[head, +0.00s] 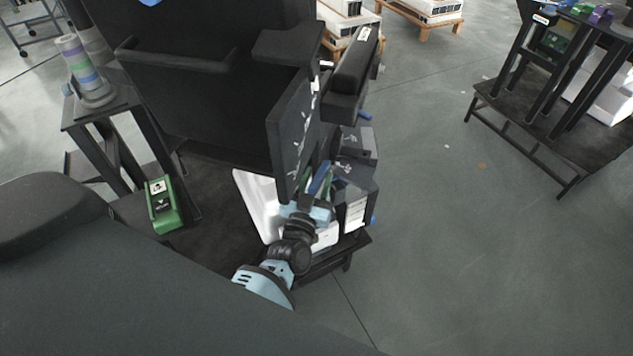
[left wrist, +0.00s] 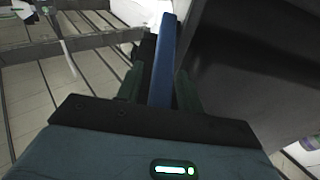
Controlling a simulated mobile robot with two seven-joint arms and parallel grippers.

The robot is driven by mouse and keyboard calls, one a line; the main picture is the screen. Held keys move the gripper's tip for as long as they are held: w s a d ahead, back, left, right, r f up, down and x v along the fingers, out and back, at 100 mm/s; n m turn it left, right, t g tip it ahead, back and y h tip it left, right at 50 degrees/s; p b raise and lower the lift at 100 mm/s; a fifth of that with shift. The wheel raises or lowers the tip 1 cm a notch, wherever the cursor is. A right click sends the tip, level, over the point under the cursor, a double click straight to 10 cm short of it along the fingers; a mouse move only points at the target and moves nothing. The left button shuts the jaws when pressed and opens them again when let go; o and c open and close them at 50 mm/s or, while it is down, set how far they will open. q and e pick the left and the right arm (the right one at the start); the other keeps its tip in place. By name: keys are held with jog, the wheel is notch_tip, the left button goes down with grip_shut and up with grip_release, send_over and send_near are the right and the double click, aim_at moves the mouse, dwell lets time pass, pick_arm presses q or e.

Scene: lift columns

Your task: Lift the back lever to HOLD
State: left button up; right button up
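A blue lever (head: 320,178) is beside the black panel (head: 293,135) of the column, near the middle of the head view. My left gripper (head: 318,184) is at this lever. In the left wrist view the blue lever (left wrist: 163,60) stands between the dark green fingers of my left gripper (left wrist: 160,92). The fingers lie close on both sides and appear shut on it. The lever's base is hidden. White marks on the panel are too small to read, so I cannot tell the HOLD position. My right gripper is not in view.
A green box (head: 163,207) is on the dark platform at left. A stand with coloured rings (head: 77,65) is farther left. Black boxes (head: 355,165) stand close right of my gripper. A black workbench (head: 545,130) is at far right, with open floor (head: 460,250) between.

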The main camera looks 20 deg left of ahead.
pick_arm(q)
jog(key=shift+s+f, duration=0.1)
jog(key=shift+f, duration=0.15)
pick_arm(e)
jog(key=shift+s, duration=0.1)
pick_arm(q)
jog(key=shift+s, duration=0.15)
jog(key=a+p+v, duration=0.1)
jog(key=v, duration=0.6)
jog(key=shift+s+d, duration=0.3)
jog(key=shift+d, duration=0.25)
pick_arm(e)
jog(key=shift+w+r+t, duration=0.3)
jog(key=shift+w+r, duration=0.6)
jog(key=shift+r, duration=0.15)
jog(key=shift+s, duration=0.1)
